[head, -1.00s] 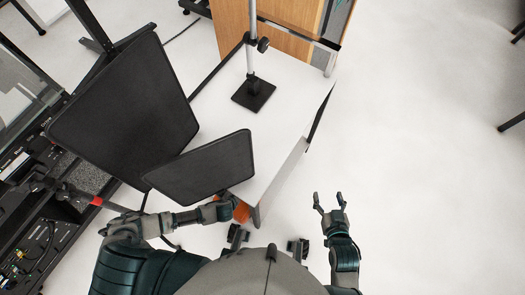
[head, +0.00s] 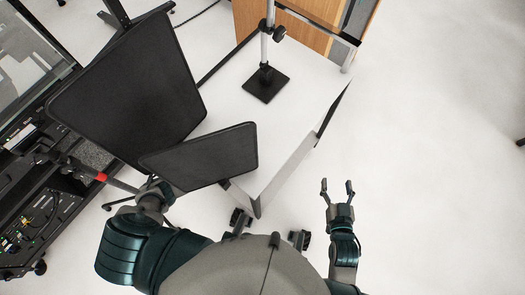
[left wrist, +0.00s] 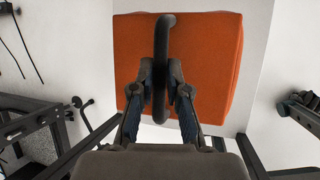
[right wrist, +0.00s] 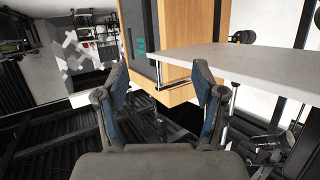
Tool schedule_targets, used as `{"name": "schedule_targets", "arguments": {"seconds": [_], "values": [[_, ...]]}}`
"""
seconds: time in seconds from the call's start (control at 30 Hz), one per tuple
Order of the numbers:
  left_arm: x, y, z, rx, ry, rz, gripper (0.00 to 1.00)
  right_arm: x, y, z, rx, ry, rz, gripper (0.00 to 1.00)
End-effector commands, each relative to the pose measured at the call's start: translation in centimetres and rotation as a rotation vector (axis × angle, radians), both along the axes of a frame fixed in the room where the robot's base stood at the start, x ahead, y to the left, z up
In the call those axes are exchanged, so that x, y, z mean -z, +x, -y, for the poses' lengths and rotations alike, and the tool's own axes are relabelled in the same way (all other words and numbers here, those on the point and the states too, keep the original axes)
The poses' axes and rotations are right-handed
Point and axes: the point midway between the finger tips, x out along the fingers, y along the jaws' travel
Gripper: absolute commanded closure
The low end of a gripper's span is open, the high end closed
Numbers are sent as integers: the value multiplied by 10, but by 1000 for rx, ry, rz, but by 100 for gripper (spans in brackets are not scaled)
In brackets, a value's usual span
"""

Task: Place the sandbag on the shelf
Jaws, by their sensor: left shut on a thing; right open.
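The sandbag (left wrist: 210,60) is an orange block-like bag with a dark loop handle (left wrist: 164,45), seen in the left wrist view. My left gripper (left wrist: 166,92) is shut on that handle, with the bag just beyond the fingertips. In the head view the left gripper and the bag are hidden behind the smaller black panel. My right gripper (head: 337,187) is open and empty over the bare floor; its spread fingers also show in the right wrist view (right wrist: 155,88). I cannot tell for certain which surface is the shelf.
A white tabletop (head: 305,95) carries a stand with a black square base (head: 265,84). A large black panel (head: 130,90) and a smaller one (head: 205,158) cover the left side. A rack of equipment (head: 40,215) stands far left. The floor (head: 440,150) at right is clear.

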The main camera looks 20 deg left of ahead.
Motion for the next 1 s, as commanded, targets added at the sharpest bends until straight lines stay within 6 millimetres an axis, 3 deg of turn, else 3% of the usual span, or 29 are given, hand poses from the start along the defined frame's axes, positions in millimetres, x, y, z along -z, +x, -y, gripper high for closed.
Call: {"name": "schedule_targets", "arguments": {"seconds": [0.03, 0.17, 0.5, 0.87, 1.0], "values": [[-6, 9, 1, 1, -4, 8, 100, -2, 1, -1, 0, 2, 10, 31], [-4, 16, 1, 2, -5, 3, 100, -7, 4, -4, -1, 15, 54, 31], [40, 16, 2, 2, -6, -2, 100, -51, 15, -13, -4, 109, 376, 31], [55, 17, 1, 3, -4, 4, 100, -78, 12, -14, -4, 160, 543, 31], [70, 16, 1, 3, -5, 1, 100, -87, 9, -15, -2, 189, 634, 31]]}}
